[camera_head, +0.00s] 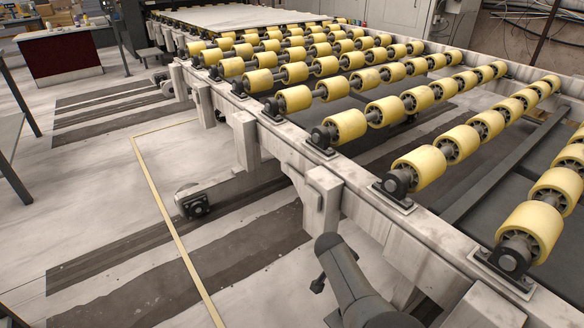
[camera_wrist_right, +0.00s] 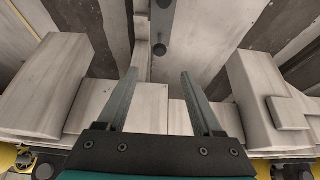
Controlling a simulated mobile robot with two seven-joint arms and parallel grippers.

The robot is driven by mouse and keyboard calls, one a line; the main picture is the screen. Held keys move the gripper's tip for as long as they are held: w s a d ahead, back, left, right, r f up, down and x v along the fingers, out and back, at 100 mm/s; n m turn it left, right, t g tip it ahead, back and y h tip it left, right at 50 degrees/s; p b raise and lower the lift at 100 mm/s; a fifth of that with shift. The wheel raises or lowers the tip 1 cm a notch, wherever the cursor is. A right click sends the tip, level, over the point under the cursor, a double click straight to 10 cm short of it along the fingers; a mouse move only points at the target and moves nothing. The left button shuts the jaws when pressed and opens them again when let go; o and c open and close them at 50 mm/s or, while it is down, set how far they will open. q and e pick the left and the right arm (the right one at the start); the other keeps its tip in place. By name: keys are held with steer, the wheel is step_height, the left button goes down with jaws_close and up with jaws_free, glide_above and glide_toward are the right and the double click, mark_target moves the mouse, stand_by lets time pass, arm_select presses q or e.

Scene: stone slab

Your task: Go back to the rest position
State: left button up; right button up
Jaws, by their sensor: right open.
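My right gripper (camera_wrist_right: 159,72) shows in the right wrist view, with its two grey fingers apart and nothing held between them. Pale frame beams lie beyond the fingers. My right gripper cannot be made out in the head view. My left gripper is not in either view.
A conveyor frame (camera_head: 262,128) with rows of yellow rollers (camera_head: 347,126) fills the right side of the head view. A pale slab (camera_head: 240,17) lies at its far end. A dark grey tube (camera_head: 345,268) with a knob rises at the bottom. Open floor (camera_head: 90,205) lies left. A red-fronted counter (camera_head: 62,54) stands far left.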

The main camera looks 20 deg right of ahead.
steer(key=s+a+f+n+y+p, duration=0.1)
steer(key=s+a+f+n+y, duration=0.25)
steer(key=s+f+n, duration=1)
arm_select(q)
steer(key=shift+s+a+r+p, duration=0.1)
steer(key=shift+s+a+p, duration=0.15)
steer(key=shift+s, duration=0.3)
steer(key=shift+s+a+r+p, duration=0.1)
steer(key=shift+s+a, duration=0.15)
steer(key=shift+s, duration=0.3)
arm_select(e)
steer(key=s+a+f+n, duration=0.1)
steer(key=s+f, duration=0.2)
steer(key=s, duration=0.8)
steer(key=s+a+f+n, duration=0.1)
steer(key=s+f, duration=0.1)
steer(key=s, duration=1)
steer(key=shift+f+t+y, duration=0.3)
steer(key=shift+f+y, duration=0.1)
steer(key=shift+y, duration=0.05)
steer(key=shift+n, duration=0.25)
